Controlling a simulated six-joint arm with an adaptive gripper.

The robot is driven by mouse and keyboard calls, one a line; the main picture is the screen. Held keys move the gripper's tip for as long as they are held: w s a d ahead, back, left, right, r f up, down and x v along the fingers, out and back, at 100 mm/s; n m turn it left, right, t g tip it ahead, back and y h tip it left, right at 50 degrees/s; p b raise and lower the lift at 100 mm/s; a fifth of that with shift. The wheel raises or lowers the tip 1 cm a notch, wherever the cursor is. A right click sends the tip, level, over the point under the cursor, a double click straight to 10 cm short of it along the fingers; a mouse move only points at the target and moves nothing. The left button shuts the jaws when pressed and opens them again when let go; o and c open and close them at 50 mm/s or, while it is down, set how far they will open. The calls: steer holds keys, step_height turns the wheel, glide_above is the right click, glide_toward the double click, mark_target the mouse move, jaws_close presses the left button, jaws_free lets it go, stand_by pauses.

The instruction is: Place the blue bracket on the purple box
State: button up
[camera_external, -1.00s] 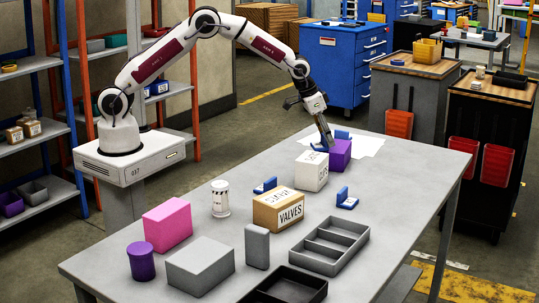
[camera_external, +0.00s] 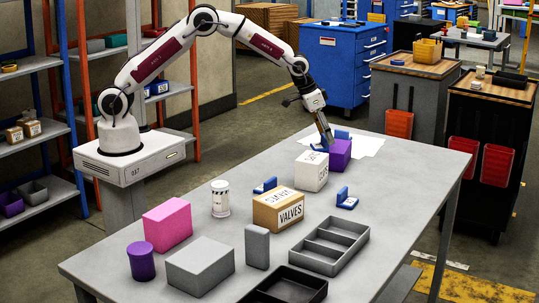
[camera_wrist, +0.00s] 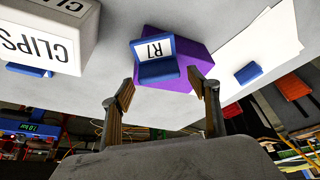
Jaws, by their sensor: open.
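The blue bracket (camera_external: 318,146) is L-shaped, and its white "R7" label shows in the wrist view (camera_wrist: 158,68). It overlaps the purple box (camera_external: 341,154) and sticks out past its left edge in the wrist view; its underside is hidden, so I cannot tell how much of it rests on top. The purple box also shows in the wrist view (camera_wrist: 196,60). My gripper (camera_wrist: 166,88) is open and empty, its fingers spread on either side, just short of the bracket. In the external view my gripper (camera_external: 329,142) is right beside the bracket.
A white CLIPS box (camera_external: 311,171) stands close to the purple box. Other blue brackets (camera_external: 346,198) (camera_external: 265,186), a VALVES box (camera_external: 279,210) and a grey tray (camera_external: 330,246) are nearer the front.

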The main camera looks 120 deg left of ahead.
mark_target(313, 146)
steer(key=v, duration=1.1)
stand_by(0.6)
steer(key=s+d+r+m, duration=0.1)
steer(key=s+d+r, duration=0.25)
steer(key=d, duration=0.55)
steer(key=s+d+r+m+t+h, duration=0.1)
steer(key=s+d+r+m, duration=0.1)
steer(key=d+r, duration=0.45)
steer(key=s+d+r+m, duration=0.1)
steer(key=s+d+r, duration=0.2)
steer(key=d, duration=0.8)
steer(key=s+d+f+m+h, duration=0.1)
steer(key=s+d+m, duration=0.1)
steer(key=s+d, duration=0.6)
steer(key=s+d+f+m+t+h, duration=0.1)
steer(key=s+d+m, duration=0.2)
steer(key=s+d, duration=0.5)
steer(key=s, duration=0.4)
steer(key=shift+s+f, duration=0.3)
steer(key=shift+f, duration=0.05)
